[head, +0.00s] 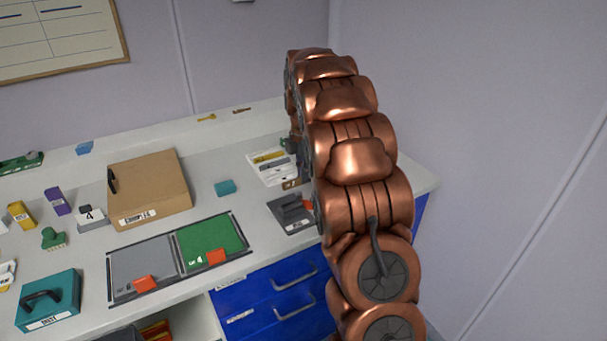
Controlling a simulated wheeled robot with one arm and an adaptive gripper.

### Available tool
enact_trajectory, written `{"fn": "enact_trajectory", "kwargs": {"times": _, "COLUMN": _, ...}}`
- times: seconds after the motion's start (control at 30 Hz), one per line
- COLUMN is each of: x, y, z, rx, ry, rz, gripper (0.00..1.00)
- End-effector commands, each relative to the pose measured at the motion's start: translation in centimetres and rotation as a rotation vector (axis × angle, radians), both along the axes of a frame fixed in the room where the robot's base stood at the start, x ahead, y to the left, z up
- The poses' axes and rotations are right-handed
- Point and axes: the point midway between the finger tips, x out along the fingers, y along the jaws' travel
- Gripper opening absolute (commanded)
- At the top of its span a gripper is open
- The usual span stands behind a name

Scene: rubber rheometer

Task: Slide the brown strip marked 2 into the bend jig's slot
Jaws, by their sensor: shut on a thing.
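My copper-coloured arm rises in front of the right end of the bench, and my gripper is hidden behind its links. A dark grey device with a flat base and a raised block (292,210) sits near the bench's front edge, just left of my arm. It may be the bend jig, but its slot cannot be made out. A small brown piece (291,184) shows just behind it, partly covered by my arm. I cannot read a mark on it or tell whether it is the strip marked 2, or whether anything holds it.
A white tray or card (270,166) lies behind the grey device. Blue drawers (268,300) are below. A wall stands at the right.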

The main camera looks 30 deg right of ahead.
Motion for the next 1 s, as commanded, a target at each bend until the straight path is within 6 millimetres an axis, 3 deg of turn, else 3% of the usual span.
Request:
{"fn": "enact_trajectory", "kwargs": {"times": 0.47, "x": 0.0, "y": -0.1, "z": -0.3, "rx": 0.0, "ry": -0.006, "rz": -0.001, "gripper": 0.0}}
{"fn": "enact_trajectory", "kwargs": {"times": 1.0, "x": 0.0, "y": -0.1, "z": -4.4, "rx": 0.0, "ry": -0.005, "rz": -0.001, "gripper": 0.0}}
